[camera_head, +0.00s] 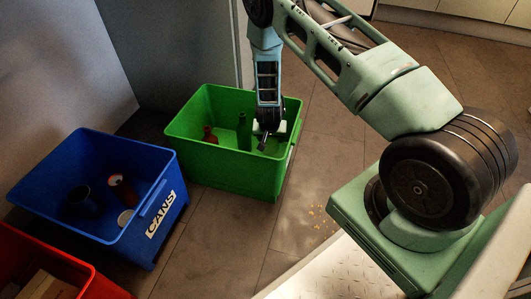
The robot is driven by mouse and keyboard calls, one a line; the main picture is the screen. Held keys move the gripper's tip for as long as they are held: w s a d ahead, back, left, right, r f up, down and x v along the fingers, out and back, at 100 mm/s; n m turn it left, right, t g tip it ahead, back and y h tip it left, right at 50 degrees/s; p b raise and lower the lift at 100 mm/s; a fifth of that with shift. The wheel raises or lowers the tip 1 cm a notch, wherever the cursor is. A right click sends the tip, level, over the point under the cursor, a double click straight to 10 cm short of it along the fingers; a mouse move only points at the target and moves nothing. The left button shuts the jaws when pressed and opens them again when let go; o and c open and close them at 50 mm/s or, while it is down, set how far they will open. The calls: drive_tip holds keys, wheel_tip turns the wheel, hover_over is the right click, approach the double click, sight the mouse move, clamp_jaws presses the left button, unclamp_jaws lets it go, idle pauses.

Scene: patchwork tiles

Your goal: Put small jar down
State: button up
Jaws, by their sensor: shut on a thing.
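My gripper (264,141) points down inside the opening of the green bin (225,173), toward its right side. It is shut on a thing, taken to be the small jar. The fingers and what they hold are small and dark here, so the jar's shape and colour cannot be made out. I cannot tell whether it touches the bin floor. In the green bin, a dark green bottle (242,132) stands just left of my gripper, and a red bottle (209,136) is further left.
A blue bin (100,218) labelled CANS holds several items, among them a red can (121,189) and a dark cylinder (83,203). A red bin (90,281) with a cardboard box (47,286) is at lower left. Yellowish crumbs (317,212) lie on the tiled floor.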

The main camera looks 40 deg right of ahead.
sight(270, 146)
drive_tip(key=shift+f+b, duration=1.15)
drive_tip(key=shift+f, duration=1.25)
drive_tip(key=shift+f, duration=0.2)
drive_tip(key=o, duration=1.2)
drive_tip(key=shift+r, duration=0.15)
